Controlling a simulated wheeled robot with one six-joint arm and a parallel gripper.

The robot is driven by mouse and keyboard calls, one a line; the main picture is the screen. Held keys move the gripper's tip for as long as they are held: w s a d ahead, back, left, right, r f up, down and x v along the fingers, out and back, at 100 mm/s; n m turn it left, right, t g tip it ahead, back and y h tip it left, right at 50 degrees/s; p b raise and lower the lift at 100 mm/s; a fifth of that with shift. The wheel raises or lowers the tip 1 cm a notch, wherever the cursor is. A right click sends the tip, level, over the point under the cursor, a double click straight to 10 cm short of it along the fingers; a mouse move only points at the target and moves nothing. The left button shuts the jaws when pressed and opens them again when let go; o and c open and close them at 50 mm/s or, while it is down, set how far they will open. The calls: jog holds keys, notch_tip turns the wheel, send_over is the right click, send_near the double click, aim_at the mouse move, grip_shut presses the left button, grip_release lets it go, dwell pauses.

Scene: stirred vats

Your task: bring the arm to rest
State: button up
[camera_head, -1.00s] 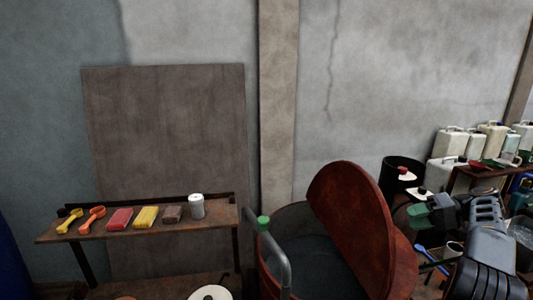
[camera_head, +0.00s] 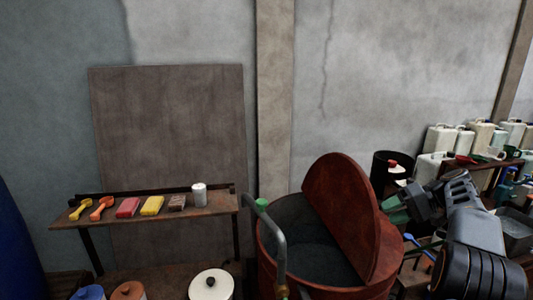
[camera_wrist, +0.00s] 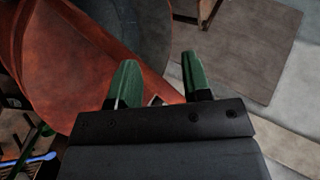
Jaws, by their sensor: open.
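My gripper (camera_wrist: 158,82) shows in the wrist view with its two green fingers apart and nothing between them. In the head view my gripper (camera_head: 393,208) is at the right, partly hidden behind the edge of the red-brown lid of a vat. The vat (camera_head: 266,243) is round and rust-red, with a dark inside. Its half lid (camera_head: 338,210) stands tilted up. In the wrist view the lid (camera_wrist: 75,70) lies close to the fingers; I cannot tell whether they touch it.
A shelf (camera_head: 215,208) at the left holds scoops, coloured blocks and a white can (camera_head: 199,194). A bent pipe with a green cap (camera_head: 262,203) rises at the vat's left. A black drum (camera_head: 391,172) and several white jugs (camera_head: 440,139) stand at the right.

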jog(key=s+a+h+b, duration=0.1)
jog(key=s+a+h, duration=0.25)
jog(key=a, duration=0.65)
jog(key=s+a+f+t+h+b, duration=0.1)
jog(key=s+a+f+h, duration=0.2)
jog(key=s, duration=0.7)
jog(key=s+a+f+n+t+h+b, duration=0.1)
jog(key=s+a+f+h, duration=0.3)
jog(key=s+a+f, duration=0.2)
jog(key=s+f, duration=0.2)
jog(key=s, duration=0.2)
jog(key=shift+a+f+n+b, duration=0.2)
jog(key=shift+a+n+b, duration=0.1)
jog(key=shift+a+b, duration=0.05)
jog(key=shift+s+a, duration=0.1)
